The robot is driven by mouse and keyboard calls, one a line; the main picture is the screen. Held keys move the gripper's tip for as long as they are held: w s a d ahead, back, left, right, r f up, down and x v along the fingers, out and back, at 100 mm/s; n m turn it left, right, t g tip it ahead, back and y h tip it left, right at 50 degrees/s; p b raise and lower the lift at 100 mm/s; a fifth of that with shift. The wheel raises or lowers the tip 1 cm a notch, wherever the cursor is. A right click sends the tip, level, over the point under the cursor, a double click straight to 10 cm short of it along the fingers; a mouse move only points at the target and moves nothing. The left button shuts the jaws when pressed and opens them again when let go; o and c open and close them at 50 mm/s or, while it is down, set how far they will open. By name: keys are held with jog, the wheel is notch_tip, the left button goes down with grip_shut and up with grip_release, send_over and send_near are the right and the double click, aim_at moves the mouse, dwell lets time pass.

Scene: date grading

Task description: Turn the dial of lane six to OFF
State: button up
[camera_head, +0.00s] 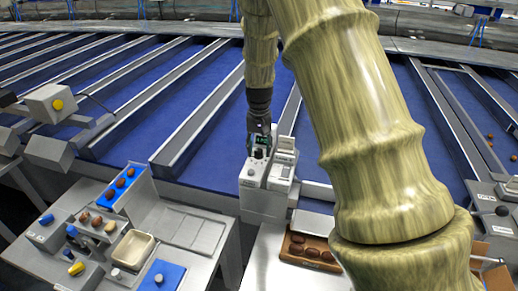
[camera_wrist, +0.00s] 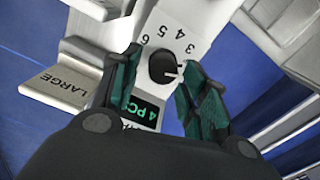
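A black round dial (camera_wrist: 164,68) sits on a pale control box (camera_head: 265,195). The wrist view shows the digits 3 to 6 around its upper side. Its white pointer mark points right, past the 3, toward a part of the scale hidden by a finger. A green display reading "4 PC" (camera_wrist: 147,112) is beside the dial, partly covered. My gripper (camera_wrist: 160,62) has its two teal fingers apart, one on each side of the dial in the picture; I cannot tell whether they touch it. In the head view my gripper (camera_head: 259,140) is above the box. No OFF mark or lane number is readable.
A "LARGE" label plate (camera_wrist: 65,85) stands beside the dial box. Left is a table with a blue tray of dates (camera_head: 122,190) and a beige dish (camera_head: 133,249). A brown tray of dates (camera_head: 310,252) lies below the box. Blue lanes with metal dividers run behind.

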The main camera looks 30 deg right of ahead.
aim_at(259, 149)
jog(key=shift+s, duration=0.1)
jog(key=shift+a, duration=0.1)
notch_tip(259, 149, up, 12)
dwell(0.7)
jog(key=shift+f, duration=0.1)
dwell(0.3)
